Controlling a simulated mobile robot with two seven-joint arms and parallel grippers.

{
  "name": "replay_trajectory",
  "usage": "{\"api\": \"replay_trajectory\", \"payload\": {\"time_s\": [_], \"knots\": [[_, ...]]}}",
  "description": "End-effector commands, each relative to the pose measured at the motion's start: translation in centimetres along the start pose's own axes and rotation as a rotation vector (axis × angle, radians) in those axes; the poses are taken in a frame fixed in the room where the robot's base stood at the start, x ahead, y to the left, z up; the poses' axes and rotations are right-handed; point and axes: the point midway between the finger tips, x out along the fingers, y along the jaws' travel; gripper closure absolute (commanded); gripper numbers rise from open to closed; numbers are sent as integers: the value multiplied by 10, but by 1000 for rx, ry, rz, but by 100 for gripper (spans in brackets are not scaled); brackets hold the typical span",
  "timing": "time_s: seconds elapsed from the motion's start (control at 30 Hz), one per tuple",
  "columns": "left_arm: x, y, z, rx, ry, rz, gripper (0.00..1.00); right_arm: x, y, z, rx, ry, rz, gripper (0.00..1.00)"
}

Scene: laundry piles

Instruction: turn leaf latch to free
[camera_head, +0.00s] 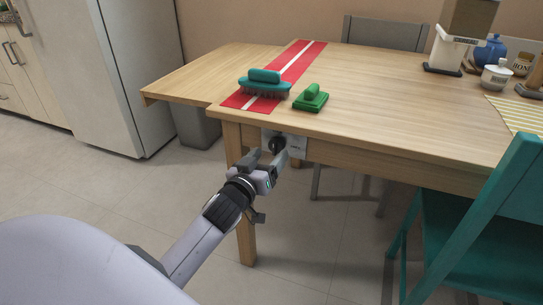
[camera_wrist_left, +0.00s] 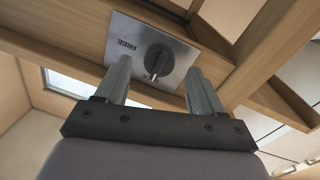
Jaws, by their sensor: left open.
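The leaf latch is a dark round knob (camera_wrist_left: 158,61) on a grey metal plate (camera_wrist_left: 183,50), fixed to the table's side below the top. The plate carries the word FREE, seen upside down in the left wrist view. The latch (camera_head: 277,144) also shows in the head view, partly behind my gripper. My left gripper (camera_head: 268,157) is open just in front of the latch. In the left wrist view its two fingers (camera_wrist_left: 160,85) stand on either side of the knob, a little below it, and appear apart from it. My right gripper is in neither view.
The wooden table (camera_head: 400,95) has a side leaf (camera_head: 205,70) at the left. A teal chair (camera_head: 480,225) stands at the right. The floor before the table is clear.

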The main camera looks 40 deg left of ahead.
Motion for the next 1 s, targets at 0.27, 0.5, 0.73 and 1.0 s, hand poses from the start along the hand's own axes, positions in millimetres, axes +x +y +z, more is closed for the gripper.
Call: {"api": "replay_trajectory", "payload": {"time_s": [0.27,0.5,0.73,1.0], "knots": [[22,0,1,2,-1,0,32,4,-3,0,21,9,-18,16],[24,0,0,1,-1,0,32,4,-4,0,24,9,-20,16],[24,0,0,1,-1,0,81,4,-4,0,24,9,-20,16],[24,0,0,12,-2,0,88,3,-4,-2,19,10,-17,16]]}}
